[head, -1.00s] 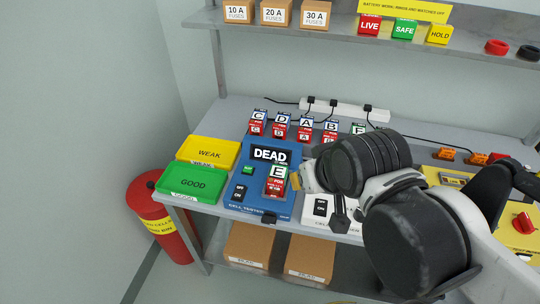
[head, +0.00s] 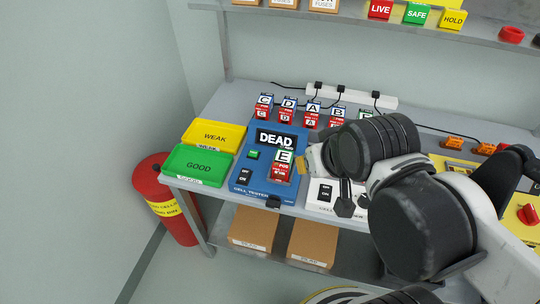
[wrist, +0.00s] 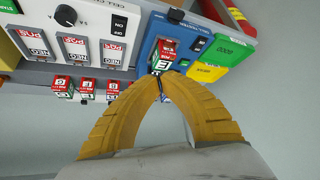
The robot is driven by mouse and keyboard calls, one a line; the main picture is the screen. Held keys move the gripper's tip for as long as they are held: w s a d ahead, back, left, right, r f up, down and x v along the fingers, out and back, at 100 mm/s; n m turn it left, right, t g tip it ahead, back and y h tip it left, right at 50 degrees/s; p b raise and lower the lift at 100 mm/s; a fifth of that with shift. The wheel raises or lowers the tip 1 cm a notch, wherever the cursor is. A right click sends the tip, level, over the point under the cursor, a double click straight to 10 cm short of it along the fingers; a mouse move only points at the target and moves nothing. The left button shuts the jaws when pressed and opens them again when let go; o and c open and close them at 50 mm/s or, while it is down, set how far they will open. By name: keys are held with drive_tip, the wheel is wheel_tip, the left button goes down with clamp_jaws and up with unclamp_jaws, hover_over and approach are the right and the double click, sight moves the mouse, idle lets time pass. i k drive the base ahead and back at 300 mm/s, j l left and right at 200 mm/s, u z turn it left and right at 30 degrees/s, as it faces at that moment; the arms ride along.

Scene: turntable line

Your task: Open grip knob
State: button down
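My gripper (head: 302,166) is just right of a red cell marked E (head: 281,165), which sits upright on the blue cell tester (head: 243,179). In the wrist view my two yellow fingers (wrist: 159,76) arch together and their tips meet, shut, with the E cell (wrist: 163,58) just beyond them. I see nothing clearly held between the tips. A black knob (wrist: 66,15) is on the white charger panel in the wrist view. A red knob (head: 528,213) is on a yellow panel at the right in the head view; which knob the task means is unclear.
The tester display (head: 277,140) reads DEAD. A green GOOD tray (head: 182,167) and yellow WEAK tray (head: 213,148) stand to its left. Several cells stand in a row behind it, before a white power strip (head: 357,98). A red bin (head: 154,178) stands on the floor.

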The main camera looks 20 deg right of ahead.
sight(274, 201)
drive_tip(key=k+l+u, duration=0.25)
drive_tip(key=k+l, duration=0.85)
